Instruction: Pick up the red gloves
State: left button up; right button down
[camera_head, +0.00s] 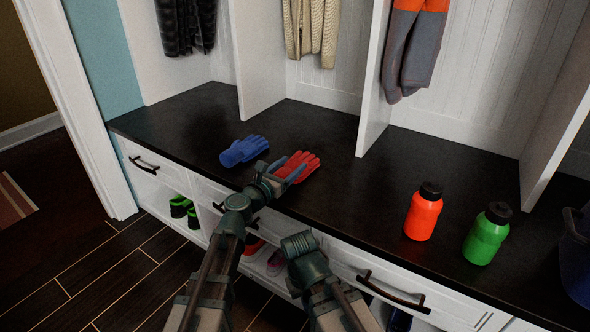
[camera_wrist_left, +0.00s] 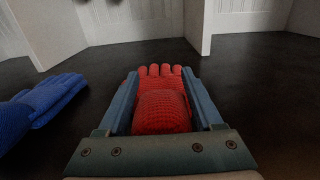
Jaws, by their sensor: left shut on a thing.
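The red gloves (camera_head: 303,163) lie on the dark bench top, close to its front edge. My left gripper (camera_head: 287,168) reaches over them from the front and is shut on them. In the left wrist view the red gloves (camera_wrist_left: 163,108) fill the space between the two fingers of my left gripper (camera_wrist_left: 164,100), with the red fingertips pointing away. They appear to be at bench height; I cannot tell whether they are clear of the surface. My right arm (camera_head: 305,262) shows in front of the drawers, but its gripper fingers cannot be made out.
Blue gloves (camera_head: 243,150) lie just left of the red ones. A red bottle (camera_head: 423,214) and a green bottle (camera_head: 487,236) stand to the right, with a dark blue container (camera_head: 577,255) at the right edge. White dividers (camera_head: 373,90) rise behind. The bench between gloves and bottles is clear.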

pick_arm(q)
jog(key=c, duration=0.4)
jog(key=shift+r, duration=0.15)
jog(key=shift+c, duration=0.2)
